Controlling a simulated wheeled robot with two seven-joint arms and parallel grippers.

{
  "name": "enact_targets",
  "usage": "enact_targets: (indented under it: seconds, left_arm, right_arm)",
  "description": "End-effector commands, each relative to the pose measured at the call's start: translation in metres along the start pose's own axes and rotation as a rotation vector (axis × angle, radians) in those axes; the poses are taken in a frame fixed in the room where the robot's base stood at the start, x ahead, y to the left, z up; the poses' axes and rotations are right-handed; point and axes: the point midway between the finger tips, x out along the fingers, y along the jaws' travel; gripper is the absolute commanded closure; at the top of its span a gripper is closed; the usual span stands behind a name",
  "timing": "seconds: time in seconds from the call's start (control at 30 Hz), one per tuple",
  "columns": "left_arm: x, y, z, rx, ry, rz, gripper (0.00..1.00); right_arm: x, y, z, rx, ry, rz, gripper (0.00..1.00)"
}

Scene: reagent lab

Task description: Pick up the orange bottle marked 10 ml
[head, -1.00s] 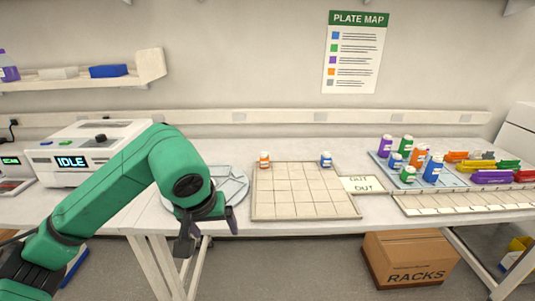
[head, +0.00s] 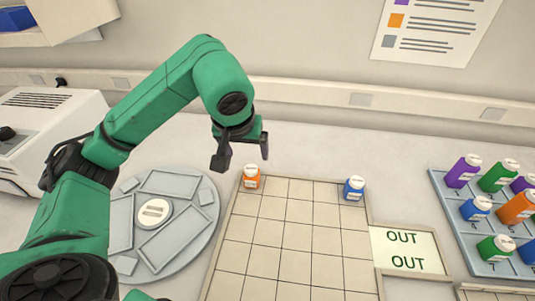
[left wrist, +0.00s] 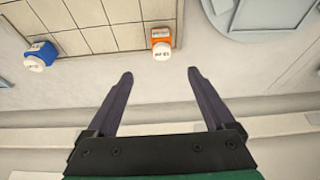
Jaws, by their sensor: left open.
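A small orange bottle (head: 251,177) with a white cap stands upright at the back left corner of the gridded board (head: 290,237). It also shows in the left wrist view (left wrist: 161,44), just beyond the fingertips; its marking is too small to read surely. My left gripper (head: 243,156) is open and empty, behind and above this bottle in the head view. In the left wrist view its two fingers (left wrist: 160,73) are spread apart, with the bottle between their lines but not between the fingers. A larger orange bottle (head: 516,208) stands in the blue rack. My right gripper is not in view.
A blue bottle (head: 354,188) stands at the board's back right corner. A round grey plate (head: 190,252) lies left of the board. The blue rack (head: 450,212) with several bottles is at the right, beyond an OUT card (head: 403,238). The board's middle is clear.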

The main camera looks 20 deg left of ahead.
Motion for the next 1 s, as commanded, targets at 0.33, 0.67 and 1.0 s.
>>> enact_targets:
  seconds: [0.33,0.67,1.0]
  left_arm:
    - [0.064,0.0,0.001,-0.001,-0.009,-0.001,0.12]
    - [0.116,-0.002,-0.001,-0.001,-0.008,-0.001,0.12]
    - [0.146,-0.002,0.0,0.001,0.001,0.0,0.12]
  right_arm:
    - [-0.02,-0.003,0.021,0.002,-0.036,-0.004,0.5]
    - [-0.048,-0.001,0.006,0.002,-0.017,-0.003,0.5]
    - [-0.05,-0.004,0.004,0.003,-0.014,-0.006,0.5]
